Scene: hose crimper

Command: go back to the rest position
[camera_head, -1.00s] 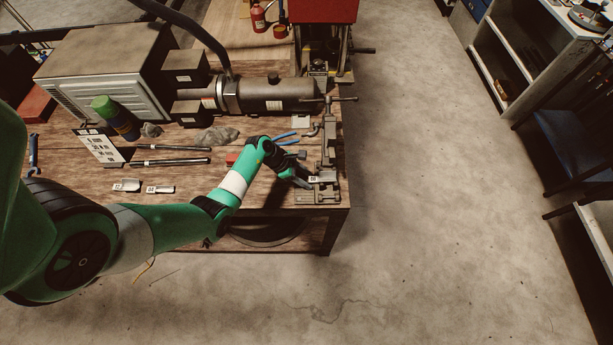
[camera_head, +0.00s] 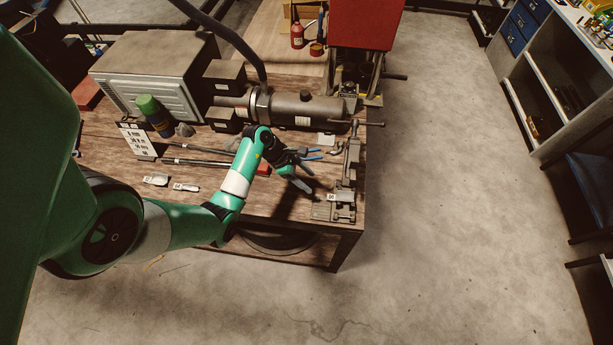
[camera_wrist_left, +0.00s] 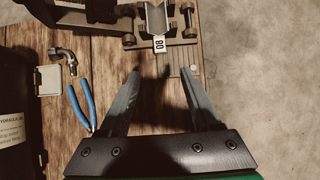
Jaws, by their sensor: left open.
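My left gripper (camera_head: 304,178) hangs above the right part of the wooden workbench (camera_head: 262,202), to the left of the vise. In the left wrist view its two fingers (camera_wrist_left: 158,75) are spread apart with nothing between them. The vise (camera_head: 345,190) stands at the bench's right edge. A small pale piece labelled 08 (camera_wrist_left: 159,44) sits at the vise, just beyond the fingertips in the left wrist view, apart from them. My right gripper does not show in either view.
Blue-handled pliers (camera_wrist_left: 83,103) and a metal elbow fitting (camera_wrist_left: 63,56) lie left of the gripper. Two labelled fittings (camera_head: 170,183) and dark rods (camera_head: 195,162) lie farther left. A grey cylinder machine (camera_head: 310,108) stands behind. Floor (camera_head: 450,200) right of the bench is open.

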